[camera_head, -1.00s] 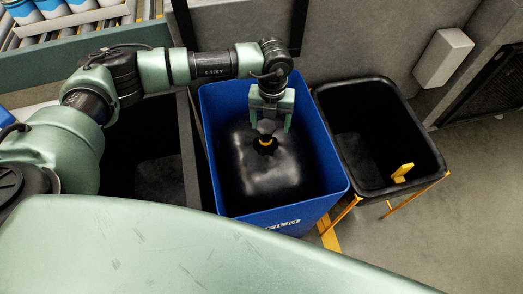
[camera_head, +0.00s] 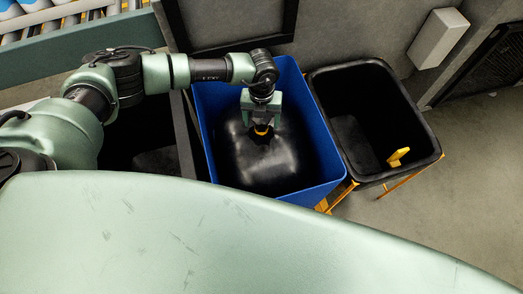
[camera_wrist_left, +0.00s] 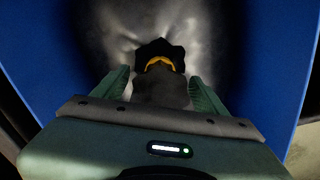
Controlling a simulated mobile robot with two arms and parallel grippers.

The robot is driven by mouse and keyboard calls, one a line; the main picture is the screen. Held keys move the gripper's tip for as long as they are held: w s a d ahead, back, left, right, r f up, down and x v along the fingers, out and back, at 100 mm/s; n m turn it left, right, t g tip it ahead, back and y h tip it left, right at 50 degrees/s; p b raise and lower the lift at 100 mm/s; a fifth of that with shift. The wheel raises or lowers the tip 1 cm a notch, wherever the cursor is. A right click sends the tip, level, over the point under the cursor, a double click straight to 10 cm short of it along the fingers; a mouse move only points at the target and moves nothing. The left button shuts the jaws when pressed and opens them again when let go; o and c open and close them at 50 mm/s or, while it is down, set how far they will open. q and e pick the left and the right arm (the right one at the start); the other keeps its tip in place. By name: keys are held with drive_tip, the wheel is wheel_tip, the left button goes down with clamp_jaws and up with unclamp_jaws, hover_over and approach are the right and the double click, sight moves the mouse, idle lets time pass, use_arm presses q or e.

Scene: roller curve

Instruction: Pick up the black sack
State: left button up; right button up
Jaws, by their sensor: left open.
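The black sack (camera_head: 265,160) is a shiny, rounded bag inside a blue bin (camera_head: 323,150). Its neck is gathered with a yellow tie (camera_head: 261,129), which also shows in the left wrist view (camera_wrist_left: 160,63). My left gripper (camera_head: 261,122) points down into the bin, right over the sack's neck. In the left wrist view its two green fingers (camera_wrist_left: 162,85) stand apart, one on each side of the gathered neck. Whether they touch it I cannot tell. My right gripper is not in view.
A black bin (camera_head: 375,120) on an orange stand, with a yellow piece (camera_head: 398,157) inside, stands right of the blue bin. A dark container (camera_head: 150,140) lies to the left. A grey wall is behind, and a roller conveyor (camera_head: 60,22) is at top left.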

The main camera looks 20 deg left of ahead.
use_arm(q)
clamp_jaws()
drive_tip(key=shift+w+r, duration=0.1)
